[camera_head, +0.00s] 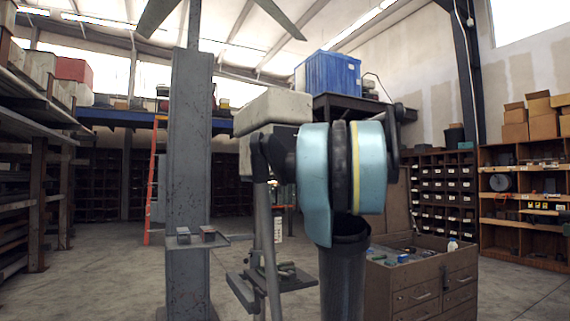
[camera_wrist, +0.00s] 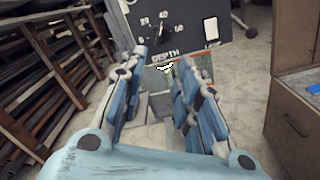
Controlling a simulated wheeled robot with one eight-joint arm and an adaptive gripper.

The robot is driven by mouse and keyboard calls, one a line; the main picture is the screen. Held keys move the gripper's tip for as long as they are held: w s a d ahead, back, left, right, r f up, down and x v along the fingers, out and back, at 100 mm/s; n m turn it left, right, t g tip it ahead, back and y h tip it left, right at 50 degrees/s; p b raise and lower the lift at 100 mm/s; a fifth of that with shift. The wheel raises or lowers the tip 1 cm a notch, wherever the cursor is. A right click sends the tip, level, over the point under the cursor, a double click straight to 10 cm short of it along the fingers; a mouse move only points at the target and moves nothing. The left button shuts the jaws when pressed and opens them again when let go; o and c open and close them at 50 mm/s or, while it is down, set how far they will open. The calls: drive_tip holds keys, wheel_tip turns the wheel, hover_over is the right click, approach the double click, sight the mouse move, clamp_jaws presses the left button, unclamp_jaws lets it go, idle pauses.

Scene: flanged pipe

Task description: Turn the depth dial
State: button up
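In the wrist view, a dark panel (camera_wrist: 185,22) at the top carries a number scale with 20 and 40 on it and the word DEPTH below. Whether a fingertip touches the panel cannot be told. In the head view, my teal arm blocks the middle and my gripper does not show.
A white LAMP switch (camera_wrist: 211,27) is right of the scale. A brown drawer cabinet (camera_head: 425,280) stands to the right, and a grey column (camera_head: 190,150) rises left of my arm. Open floor (camera_head: 105,280) lies at left.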

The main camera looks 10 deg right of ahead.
sight(285, 159)
drive_tip(key=x, duration=1.7)
drive_tip(key=shift+f, duration=0.1)
clamp_jaws()
